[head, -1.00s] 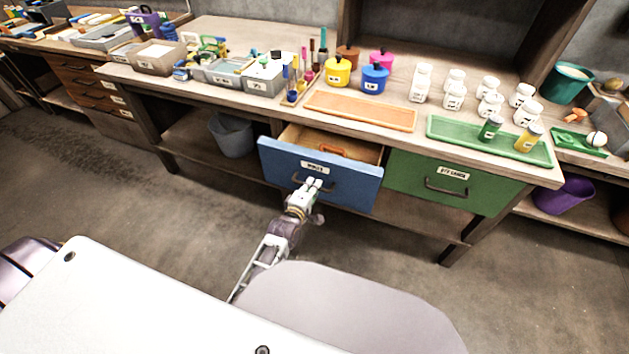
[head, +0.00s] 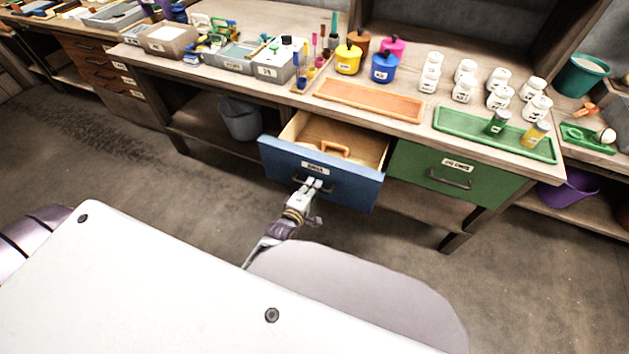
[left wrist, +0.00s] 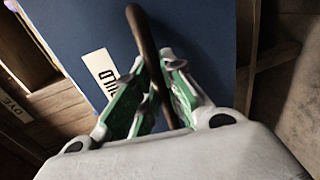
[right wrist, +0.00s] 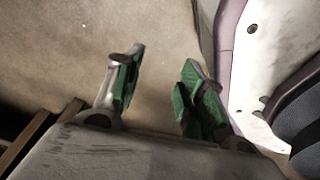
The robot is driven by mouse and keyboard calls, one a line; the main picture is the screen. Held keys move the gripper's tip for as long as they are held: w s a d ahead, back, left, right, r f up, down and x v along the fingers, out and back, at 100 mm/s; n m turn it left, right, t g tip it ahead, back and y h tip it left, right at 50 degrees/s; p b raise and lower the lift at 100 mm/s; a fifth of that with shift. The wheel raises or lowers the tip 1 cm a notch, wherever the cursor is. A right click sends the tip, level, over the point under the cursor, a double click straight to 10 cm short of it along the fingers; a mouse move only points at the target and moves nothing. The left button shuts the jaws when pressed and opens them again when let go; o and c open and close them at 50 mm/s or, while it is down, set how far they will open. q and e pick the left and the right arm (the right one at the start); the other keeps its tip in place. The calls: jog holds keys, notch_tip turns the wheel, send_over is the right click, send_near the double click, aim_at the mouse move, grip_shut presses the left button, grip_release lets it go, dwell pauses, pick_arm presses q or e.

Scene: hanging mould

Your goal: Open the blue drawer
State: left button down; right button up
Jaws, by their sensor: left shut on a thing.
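The blue drawer (head: 348,190) is pulled out from under the workbench, with its pale wooden inside showing. An orange handled thing (head: 330,147) lies in it. My left gripper (head: 314,185) is at the drawer's front. In the left wrist view my left gripper (left wrist: 155,90) is shut on the dark bar handle (left wrist: 140,30) of the blue drawer (left wrist: 200,35), with a finger on each side. My right gripper (right wrist: 160,80) is open and empty over bare floor in the right wrist view. It does not show in the head view.
A shut green drawer (head: 480,196) is to the right of the blue one. The workbench top holds an orange tray (head: 370,101), a green tray (head: 460,121), white bottles and coloured pots. A grey bucket (head: 240,122) stands on the lower shelf. Floor in front is clear.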

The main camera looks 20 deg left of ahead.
pick_arm(q)
jog(key=f+p+v, duration=0.2)
jog(key=p+v, duration=0.2)
jog(key=v, duration=0.5)
jog(key=shift+s+p, duration=0.35)
jog(key=shift+p, duration=0.05)
pick_arm(e)
jog(key=s+d+g, duration=0.1)
jog(key=s+d, duration=0.4)
jog(key=s, duration=0.4)
jog(key=shift+s+d+f+h, duration=0.25)
jog(key=shift+s+f+h, duration=0.1)
jog(key=shift+f, duration=0.1)
pick_arm(q)
jog(key=c, duration=1.5)
grip_release()
jog(key=shift+s, duration=0.1)
jog(key=shift+v, duration=3.65)
